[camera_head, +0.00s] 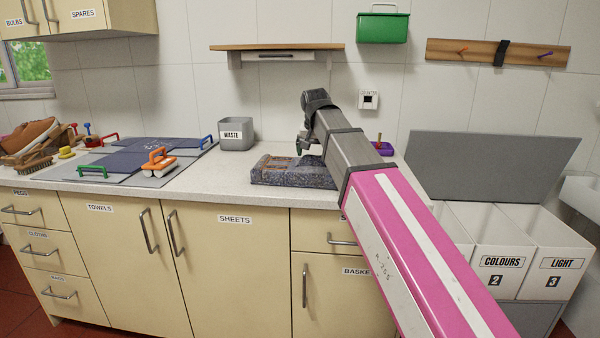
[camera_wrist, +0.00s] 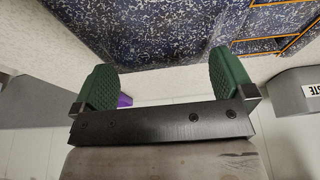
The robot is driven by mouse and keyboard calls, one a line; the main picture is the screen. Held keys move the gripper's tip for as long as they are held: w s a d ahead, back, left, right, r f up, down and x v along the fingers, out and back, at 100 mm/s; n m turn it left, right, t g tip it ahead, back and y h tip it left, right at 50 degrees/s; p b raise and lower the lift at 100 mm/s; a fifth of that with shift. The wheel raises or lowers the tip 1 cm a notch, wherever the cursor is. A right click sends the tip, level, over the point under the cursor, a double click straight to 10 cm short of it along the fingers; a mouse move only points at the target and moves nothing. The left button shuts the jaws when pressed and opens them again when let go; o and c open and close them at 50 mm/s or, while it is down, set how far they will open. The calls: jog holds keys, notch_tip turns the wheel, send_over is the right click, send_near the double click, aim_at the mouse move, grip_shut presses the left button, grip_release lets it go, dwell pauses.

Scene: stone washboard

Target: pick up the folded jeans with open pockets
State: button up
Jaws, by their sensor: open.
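The folded jeans (camera_head: 285,171) lie as a low, dark blue speckled stack on the counter, below my gripper in the head view. In the wrist view the jeans (camera_wrist: 150,28) fill the top, with orange stitching lines at the upper right. My gripper (camera_head: 304,146) is above the back part of the jeans in the head view. In the wrist view its green fingers (camera_wrist: 164,68) are wide apart with nothing held between them. My arm hides the area right of the jeans.
A grey WASTE bin (camera_head: 236,134) stands behind left of the jeans; it also shows in the wrist view (camera_wrist: 298,92). A purple object (camera_head: 383,148) sits right of my arm. A folding board (camera_head: 128,160) lies left. Laundry bins (camera_head: 503,262) stand right. A shelf (camera_head: 278,47) hangs above.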

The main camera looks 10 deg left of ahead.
jog(key=shift+x, duration=1.35)
jog(key=c, duration=1.5)
jog(key=shift+r, duration=0.15)
